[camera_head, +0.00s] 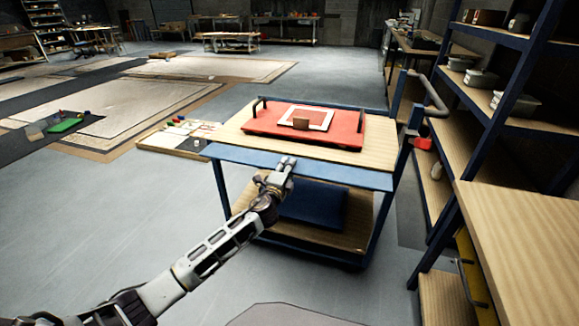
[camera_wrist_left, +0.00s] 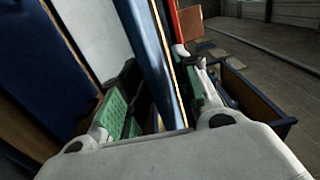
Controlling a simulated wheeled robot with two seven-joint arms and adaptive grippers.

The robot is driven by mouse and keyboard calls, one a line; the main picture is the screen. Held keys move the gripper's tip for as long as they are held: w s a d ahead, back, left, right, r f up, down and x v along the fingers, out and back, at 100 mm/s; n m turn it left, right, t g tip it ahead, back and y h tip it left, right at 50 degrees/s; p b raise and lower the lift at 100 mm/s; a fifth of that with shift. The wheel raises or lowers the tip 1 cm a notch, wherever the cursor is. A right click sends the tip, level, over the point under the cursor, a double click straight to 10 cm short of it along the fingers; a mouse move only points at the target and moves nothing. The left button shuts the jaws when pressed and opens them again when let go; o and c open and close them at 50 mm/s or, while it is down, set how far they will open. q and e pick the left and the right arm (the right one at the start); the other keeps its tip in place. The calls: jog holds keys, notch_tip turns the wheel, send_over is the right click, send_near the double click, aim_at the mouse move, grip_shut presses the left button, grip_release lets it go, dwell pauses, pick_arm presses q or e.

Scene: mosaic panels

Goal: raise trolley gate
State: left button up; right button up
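The trolley (camera_head: 222,186) stands ahead with a blue frame and wooden decks. Its gate, a long blue panel (camera_head: 330,174), runs along the near edge of the top deck. My left gripper (camera_head: 284,166) is at the middle of this panel. In the left wrist view the left gripper (camera_wrist_left: 158,104) has its green-padded fingers apart, with the blue panel (camera_wrist_left: 150,48) between them. The panel lies closer to the right-hand finger, and a gap shows on the other side. Whether a finger touches it I cannot tell. My right gripper is not in view.
A red tray (camera_head: 345,138) with black handles holds a framed panel on the top deck. A dark blue slab (camera_head: 312,204) lies on the lower deck. A blue shelf rack (camera_head: 512,85) stands close on the right.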

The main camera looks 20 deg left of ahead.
pick_arm(q)
jog(key=shift+w, duration=1.2)
grip_shut()
